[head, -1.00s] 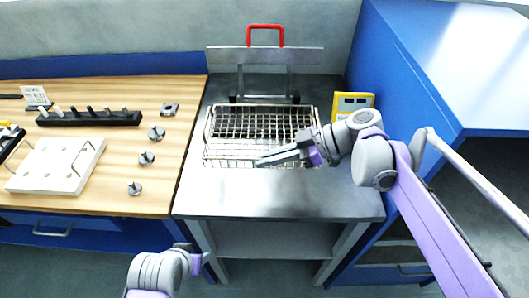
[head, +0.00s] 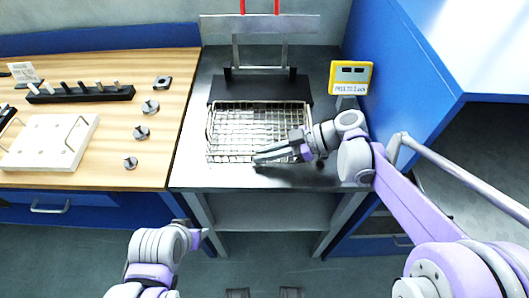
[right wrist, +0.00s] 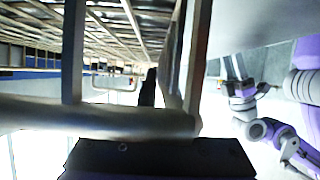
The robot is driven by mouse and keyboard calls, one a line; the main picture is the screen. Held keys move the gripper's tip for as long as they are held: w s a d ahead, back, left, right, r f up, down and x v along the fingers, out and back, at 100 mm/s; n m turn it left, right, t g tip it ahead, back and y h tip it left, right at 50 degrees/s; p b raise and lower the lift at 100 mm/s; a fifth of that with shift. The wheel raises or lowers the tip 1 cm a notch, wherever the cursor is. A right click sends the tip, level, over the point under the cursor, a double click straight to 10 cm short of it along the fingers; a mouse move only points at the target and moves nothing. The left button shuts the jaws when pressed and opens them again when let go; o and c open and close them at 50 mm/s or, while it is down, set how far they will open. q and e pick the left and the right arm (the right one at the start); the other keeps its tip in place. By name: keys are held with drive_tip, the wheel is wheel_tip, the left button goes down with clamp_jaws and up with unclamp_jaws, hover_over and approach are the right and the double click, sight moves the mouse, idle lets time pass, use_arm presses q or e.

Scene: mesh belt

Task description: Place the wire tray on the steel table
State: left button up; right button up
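The wire tray (head: 238,128) is a silver mesh basket on the steel table (head: 225,178), in front of a dark flat area (head: 262,90). From the head view I cannot tell whether it rests flat or is slightly raised. My right gripper (head: 258,158) reaches in from the right and is closed at the tray's front rim. In the right wrist view the rim wire (right wrist: 110,118) crosses very close, with mesh above it; the fingertips are mostly hidden. My left gripper (head: 204,237) is low in front of the tables, away from the tray; its fingers are too small to judge.
A yellow device (head: 351,77) stands right of the tray. A metal sign with a red handle (head: 260,7) stands behind. A wooden bench (head: 75,110) on the left holds a white block (head: 48,143) and small metal parts. A blue cabinet (head: 400,60) bounds the right.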

drive_tip(key=o, duration=0.3)
drive_tip(key=v, duration=0.7)
drive_tip(key=shift+d+r, duration=0.1)
drive_tip(key=shift+d, duration=0.15)
